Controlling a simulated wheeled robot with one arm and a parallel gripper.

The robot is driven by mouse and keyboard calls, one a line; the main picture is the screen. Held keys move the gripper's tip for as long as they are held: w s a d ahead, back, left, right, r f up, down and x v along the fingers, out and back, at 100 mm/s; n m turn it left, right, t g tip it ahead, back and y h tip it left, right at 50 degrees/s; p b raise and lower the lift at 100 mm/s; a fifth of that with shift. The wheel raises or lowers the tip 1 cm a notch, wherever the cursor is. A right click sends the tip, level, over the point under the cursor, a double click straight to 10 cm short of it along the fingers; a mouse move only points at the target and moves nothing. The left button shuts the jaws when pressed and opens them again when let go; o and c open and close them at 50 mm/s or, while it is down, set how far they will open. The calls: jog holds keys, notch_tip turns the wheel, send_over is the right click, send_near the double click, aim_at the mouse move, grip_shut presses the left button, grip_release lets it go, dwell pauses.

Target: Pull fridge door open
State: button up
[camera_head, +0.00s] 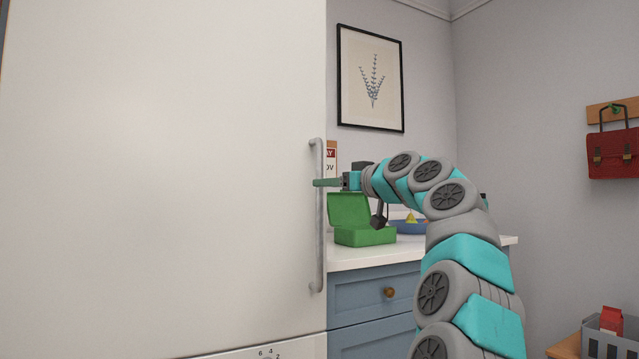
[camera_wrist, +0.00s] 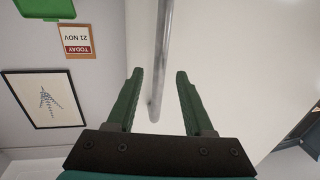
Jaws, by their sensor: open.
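The white fridge door (camera_head: 160,180) fills the left of the head view and looks shut. Its long grey vertical bar handle (camera_head: 319,235) runs along the door's right edge. My gripper (camera_head: 318,182) is at the upper part of the handle, reaching in from the right. In the wrist view my gripper (camera_wrist: 160,80) is open, with one green finger on each side of the handle (camera_wrist: 161,60). Gaps show between the handle and both fingers. The handle's end (camera_wrist: 153,112) shows between the fingers.
A blue counter unit (camera_head: 375,290) with a white top stands right of the fridge. An open green lunchbox (camera_head: 365,236) and a blue bowl (camera_head: 408,226) are on it. A grey crate (camera_head: 610,335) is at lower right. A framed picture (camera_head: 370,80) hangs behind.

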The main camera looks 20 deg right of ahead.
jog(key=shift+p+x, duration=0.55)
jog(key=shift+x, duration=1.65)
jog(key=shift+c, duration=0.3)
grip_shut()
